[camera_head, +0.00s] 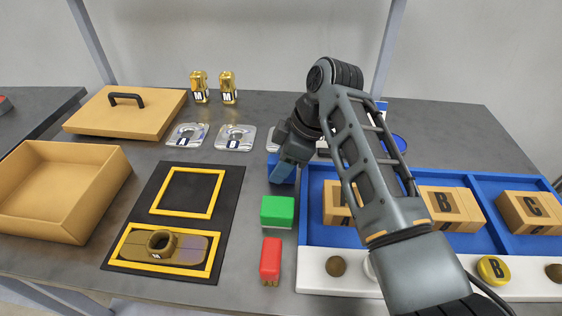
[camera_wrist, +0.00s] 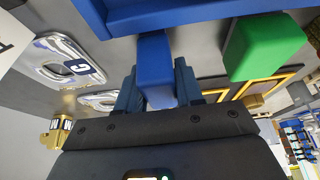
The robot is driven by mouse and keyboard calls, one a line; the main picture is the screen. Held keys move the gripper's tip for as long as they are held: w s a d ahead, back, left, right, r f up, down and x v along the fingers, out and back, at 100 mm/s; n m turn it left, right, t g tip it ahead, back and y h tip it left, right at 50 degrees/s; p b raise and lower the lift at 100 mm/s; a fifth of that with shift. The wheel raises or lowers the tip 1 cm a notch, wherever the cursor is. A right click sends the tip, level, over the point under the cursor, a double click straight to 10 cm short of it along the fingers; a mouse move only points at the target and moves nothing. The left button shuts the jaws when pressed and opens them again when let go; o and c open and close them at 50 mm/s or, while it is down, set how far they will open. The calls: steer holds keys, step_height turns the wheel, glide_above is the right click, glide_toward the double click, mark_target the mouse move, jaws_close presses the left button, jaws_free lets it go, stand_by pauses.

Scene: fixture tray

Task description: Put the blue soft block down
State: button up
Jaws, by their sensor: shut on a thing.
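The blue soft block (camera_wrist: 155,68) is upright between the two fingers of my gripper (camera_wrist: 158,88) in the wrist view, and the fingers are shut on it. In the head view the blue block (camera_head: 272,161) shows partly behind my gripper (camera_head: 284,172), just left of the blue tray and behind the green block. The fingers hide part of it. I cannot tell whether its underside touches the table.
A green block (camera_head: 277,211) and a red block (camera_head: 270,258) stand in front. The blue tray (camera_head: 312,215) with lettered boxes is right. A black mat (camera_head: 232,190) with yellow frames is left. Clear plates (camera_head: 235,138) lie behind; bare table lies between mat and blocks.

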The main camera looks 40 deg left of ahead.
steer(key=shift+f, duration=0.15)
steer(key=o, duration=0.9)
steer(key=shift+o, duration=0.2)
steer(key=shift+r, duration=0.3)
steer(key=b+v, duration=0.1)
steer(key=v, duration=1.1)
steer(key=shift+f, duration=0.1)
